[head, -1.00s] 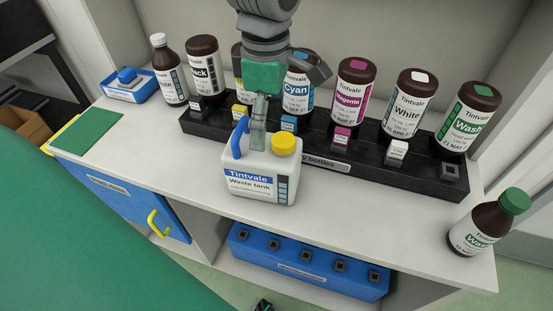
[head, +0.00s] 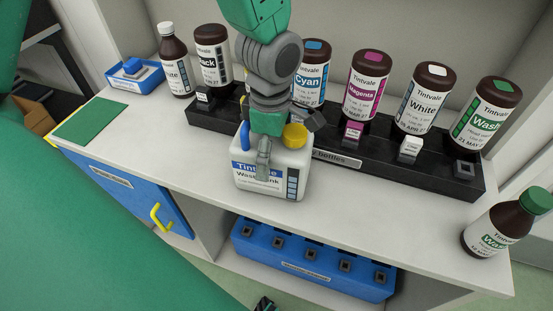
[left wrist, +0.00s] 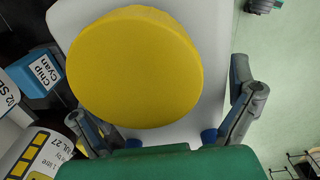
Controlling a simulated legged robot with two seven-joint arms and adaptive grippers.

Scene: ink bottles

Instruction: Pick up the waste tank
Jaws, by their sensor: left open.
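The waste tank (head: 272,180) is a white jug with a yellow cap (head: 295,136) and a blue handle (head: 245,135). It stands upright on the white counter in front of the black bottle rack. My left gripper (head: 263,158) is open over the tank, its fingers pointing down and hiding part of the handle and label. In the left wrist view the yellow cap (left wrist: 135,67) fills the middle, with bits of the blue handle (left wrist: 208,135) between the spread fingers. I cannot tell whether the fingers touch the handle.
The black rack (head: 400,176) holds several ink bottles with small cubes in front, close behind the tank. A brown waste bottle with a green cap (head: 505,222) stands at the counter's right end. A green mat (head: 92,121) and blue tray (head: 135,74) are at left.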

